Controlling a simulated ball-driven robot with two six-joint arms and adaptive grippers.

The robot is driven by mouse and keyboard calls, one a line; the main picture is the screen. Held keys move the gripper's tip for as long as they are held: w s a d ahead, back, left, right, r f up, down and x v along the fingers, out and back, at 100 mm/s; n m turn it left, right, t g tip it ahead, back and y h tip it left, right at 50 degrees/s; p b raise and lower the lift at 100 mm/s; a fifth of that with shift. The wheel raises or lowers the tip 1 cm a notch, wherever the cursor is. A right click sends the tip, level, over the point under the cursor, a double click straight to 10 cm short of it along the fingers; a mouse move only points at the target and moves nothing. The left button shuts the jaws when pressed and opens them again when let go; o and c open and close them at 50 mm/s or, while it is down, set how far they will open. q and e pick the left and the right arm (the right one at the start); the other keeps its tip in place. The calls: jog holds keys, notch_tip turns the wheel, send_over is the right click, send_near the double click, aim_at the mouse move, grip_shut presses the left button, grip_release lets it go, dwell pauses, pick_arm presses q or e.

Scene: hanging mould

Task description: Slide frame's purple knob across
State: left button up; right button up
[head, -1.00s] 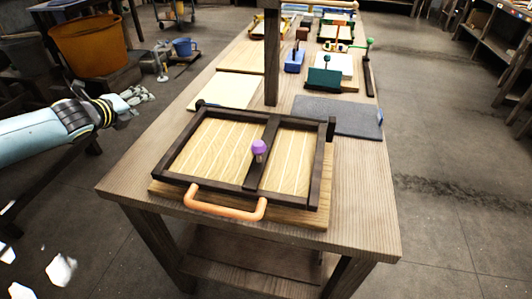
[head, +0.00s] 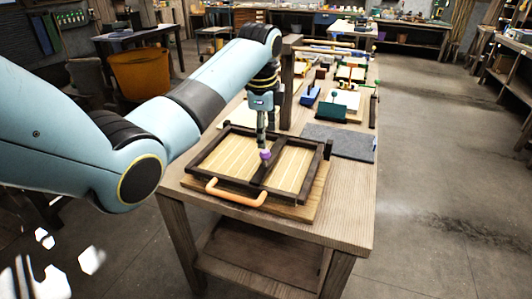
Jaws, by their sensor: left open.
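The purple knob (head: 265,154) stands on the dark crossbar of the wooden frame (head: 222,191), near its middle. The frame lies on a light wooden board on the table and has an orange handle (head: 236,193) at its near side. My left gripper (head: 266,143) points down from above, with its open fingertips right at the knob. I cannot tell whether the fingers touch the knob. My right gripper is not in view.
A dark grey mat (head: 340,141) lies to the right behind the frame. A wooden post (head: 288,85) rises behind the gripper. A blue block (head: 309,97) and a green block (head: 331,112) stand farther back. The table's near right corner is bare.

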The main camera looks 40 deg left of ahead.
aim_at(265, 151)
pick_arm(q)
jog(key=f, duration=0.4)
jog(key=w+f, duration=0.1)
jog(key=f, duration=0.2)
jog(key=shift+w+a+b, duration=0.1)
jog(key=shift+a+b, duration=0.2)
grip_shut()
